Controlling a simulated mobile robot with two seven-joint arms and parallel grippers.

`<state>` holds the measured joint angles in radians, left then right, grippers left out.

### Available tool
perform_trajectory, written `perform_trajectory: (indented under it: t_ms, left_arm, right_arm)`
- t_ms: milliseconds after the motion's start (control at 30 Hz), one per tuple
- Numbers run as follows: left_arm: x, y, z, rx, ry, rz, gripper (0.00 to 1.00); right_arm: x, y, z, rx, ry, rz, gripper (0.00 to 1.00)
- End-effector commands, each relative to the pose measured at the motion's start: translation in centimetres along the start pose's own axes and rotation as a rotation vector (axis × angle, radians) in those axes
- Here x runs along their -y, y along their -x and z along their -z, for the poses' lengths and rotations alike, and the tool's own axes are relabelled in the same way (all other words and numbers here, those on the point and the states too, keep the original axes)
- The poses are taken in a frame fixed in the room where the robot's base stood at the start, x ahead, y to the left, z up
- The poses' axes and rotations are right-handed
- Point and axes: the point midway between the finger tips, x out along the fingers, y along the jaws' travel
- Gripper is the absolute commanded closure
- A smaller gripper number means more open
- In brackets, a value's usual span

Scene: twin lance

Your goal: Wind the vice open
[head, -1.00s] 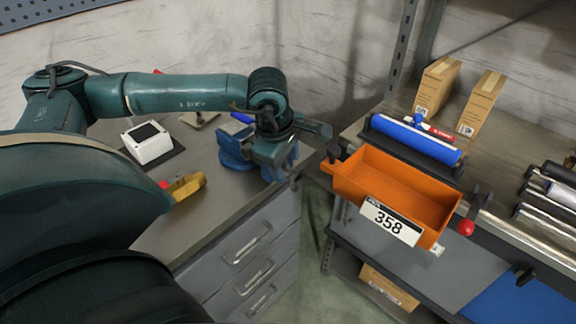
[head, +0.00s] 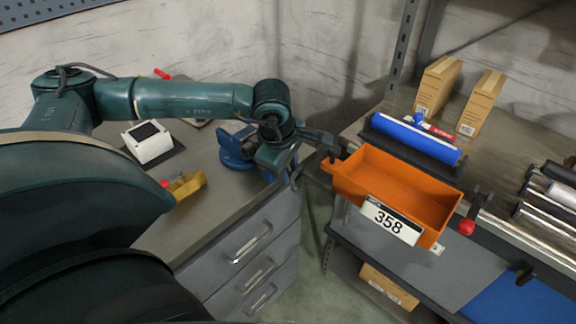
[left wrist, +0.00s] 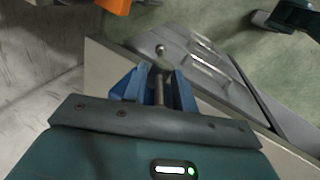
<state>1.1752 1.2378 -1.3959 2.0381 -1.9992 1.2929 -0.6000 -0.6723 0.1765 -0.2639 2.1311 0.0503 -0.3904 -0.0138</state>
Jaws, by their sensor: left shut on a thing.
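The blue vice (head: 236,158) stands at the right end of the grey workbench, partly hidden behind my left wrist in the head view. In the left wrist view the blue vice (left wrist: 130,86) shows just beyond my gripper's dark plate, with its metal screw bar (left wrist: 158,88) and a round bar end (left wrist: 160,49). My left gripper (head: 305,158) is at the vice's front, over the bench edge, shut on the vice handle. The grip itself is mostly hidden. My right gripper is not in view.
An orange bin (head: 395,188) labelled 358 is close right of my left gripper. A white box (head: 148,142) and a yellow tool (head: 187,185) are on the bench (head: 212,200). Drawers (head: 250,243) are below. A blue roll (head: 415,139) and cartons (head: 437,84) stand on the right shelf.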

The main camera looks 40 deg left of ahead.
Motion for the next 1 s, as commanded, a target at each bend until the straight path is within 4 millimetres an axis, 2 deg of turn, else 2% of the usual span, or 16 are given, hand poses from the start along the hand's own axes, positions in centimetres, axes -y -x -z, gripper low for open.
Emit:
perform_trajectory:
  t_ms: [133, 567, 867, 1000]
  left_arm:
    - [0.0, 0.0, 0.0, 0.000, 0.001, 0.001, 1.00]
    - [-0.1, 0.1, 0.0, -0.006, 0.003, 0.032, 1.00]
    - [-0.6, 0.1, -0.3, -0.038, -0.006, 0.206, 1.00]
    - [-0.9, 0.0, -0.3, -0.059, -0.010, 0.312, 1.00]
  right_arm:
    - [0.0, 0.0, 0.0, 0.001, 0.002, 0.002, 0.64]
    - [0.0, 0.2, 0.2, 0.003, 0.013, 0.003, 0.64]
    - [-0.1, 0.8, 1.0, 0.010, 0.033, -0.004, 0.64]
    - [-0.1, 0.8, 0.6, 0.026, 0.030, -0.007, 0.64]
